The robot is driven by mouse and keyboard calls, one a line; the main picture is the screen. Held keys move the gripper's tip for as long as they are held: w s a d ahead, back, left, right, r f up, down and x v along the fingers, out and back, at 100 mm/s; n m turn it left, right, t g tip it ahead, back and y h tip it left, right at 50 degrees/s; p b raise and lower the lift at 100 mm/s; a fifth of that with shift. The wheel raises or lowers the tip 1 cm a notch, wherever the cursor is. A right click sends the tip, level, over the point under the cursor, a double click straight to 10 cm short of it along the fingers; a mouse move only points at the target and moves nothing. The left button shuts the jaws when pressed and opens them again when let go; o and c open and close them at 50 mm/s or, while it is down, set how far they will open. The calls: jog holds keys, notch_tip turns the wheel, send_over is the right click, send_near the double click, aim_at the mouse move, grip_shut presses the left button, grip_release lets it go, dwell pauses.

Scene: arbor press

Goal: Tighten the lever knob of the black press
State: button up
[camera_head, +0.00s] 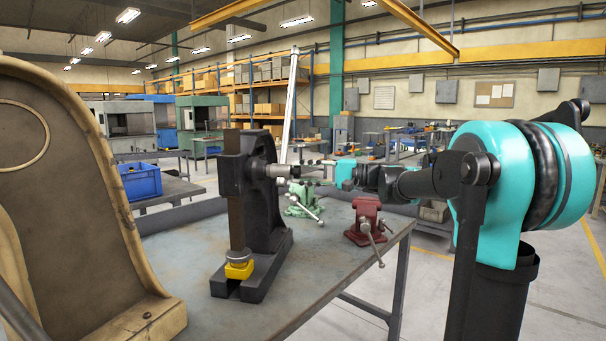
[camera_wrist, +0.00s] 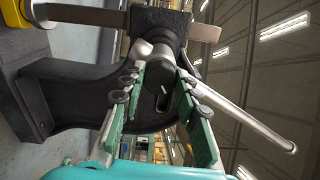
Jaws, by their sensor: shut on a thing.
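The black press (camera_head: 262,200) stands upright on the workbench, with a vertical ram bar at its front. Its silver lever (camera_head: 290,105) rises steeply from the hub on the press's right side. In the wrist view the lever (camera_wrist: 240,115) slants to the lower right and ends in a rounded tip. My gripper (camera_head: 300,163) reaches in from the right at hub height.
A red vise (camera_head: 367,215) and a green vise (camera_head: 302,195) stand on the workbench (camera_head: 190,265), right of the press. A yellow block (camera_head: 239,270) sits at the press's foot. A large tan curved frame (camera_head: 75,200) fills the left foreground. A blue crate (camera_head: 140,182) is behind.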

jog(key=o, duration=1.2)
jog(key=shift+c, duration=0.2)
jog(key=shift+d, duration=0.1)
jog(key=s+d, duration=0.1)
jog(key=d, duration=1)
jog(key=shift+s+d, duration=0.4)
